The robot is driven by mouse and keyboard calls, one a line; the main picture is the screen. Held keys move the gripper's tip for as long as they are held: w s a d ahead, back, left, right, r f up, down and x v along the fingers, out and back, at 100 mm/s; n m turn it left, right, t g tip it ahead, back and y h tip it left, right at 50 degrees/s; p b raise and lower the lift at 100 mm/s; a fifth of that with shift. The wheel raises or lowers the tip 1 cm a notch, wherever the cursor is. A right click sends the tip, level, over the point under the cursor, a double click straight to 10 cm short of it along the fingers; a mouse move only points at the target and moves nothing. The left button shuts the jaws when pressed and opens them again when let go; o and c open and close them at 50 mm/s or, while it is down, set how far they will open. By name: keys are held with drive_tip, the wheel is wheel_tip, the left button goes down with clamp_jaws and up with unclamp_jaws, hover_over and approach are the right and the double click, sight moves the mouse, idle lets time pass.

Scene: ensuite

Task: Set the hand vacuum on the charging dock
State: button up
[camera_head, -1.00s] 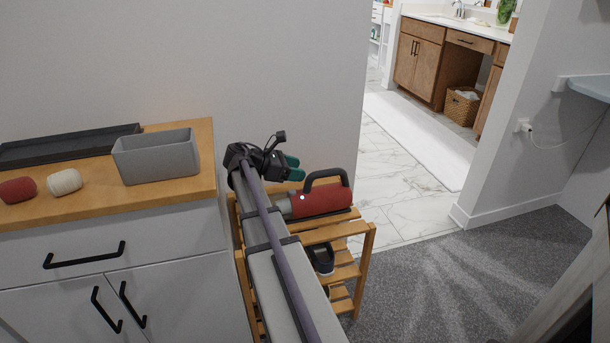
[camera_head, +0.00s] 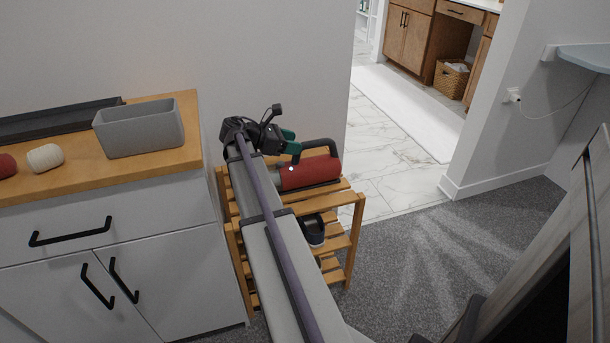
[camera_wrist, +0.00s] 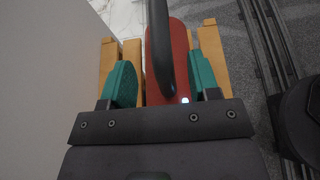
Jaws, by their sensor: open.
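The hand vacuum (camera_head: 311,173), red with a black loop handle, lies on the top slats of a wooden rack (camera_head: 335,203). My gripper (camera_head: 289,146) is open at the vacuum's handle. In the wrist view, the green fingers of my gripper (camera_wrist: 162,82) are apart, one on each side of the black handle (camera_wrist: 161,50) and the red body (camera_wrist: 181,60). I cannot tell whether either finger touches the vacuum. I cannot make out the charging dock in either view.
A cabinet (camera_head: 110,235) at left holds a grey bin (camera_head: 140,130), a black tray (camera_head: 60,123) and rolled cloths (camera_head: 45,157). A dark object (camera_head: 313,230) sits lower in the rack. A pale wall shelf (camera_head: 587,57) is at right, near a plugged-in cable (camera_head: 550,114). Carpet right of the rack is clear.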

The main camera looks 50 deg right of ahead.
sight(305, 145)
drive_tip(key=b+x, duration=0.1)
drive_tip(key=x, duration=0.3)
drive_tip(key=shift+s+d+f+b, duration=0.15)
drive_tip(key=shift+d+f+b, duration=0.1)
drive_tip(key=shift+b, duration=0.1)
drive_tip(key=shift+s+d, duration=0.1)
drive_tip(key=shift+r, duration=0.1)
clamp_jaws()
idle(0.7)
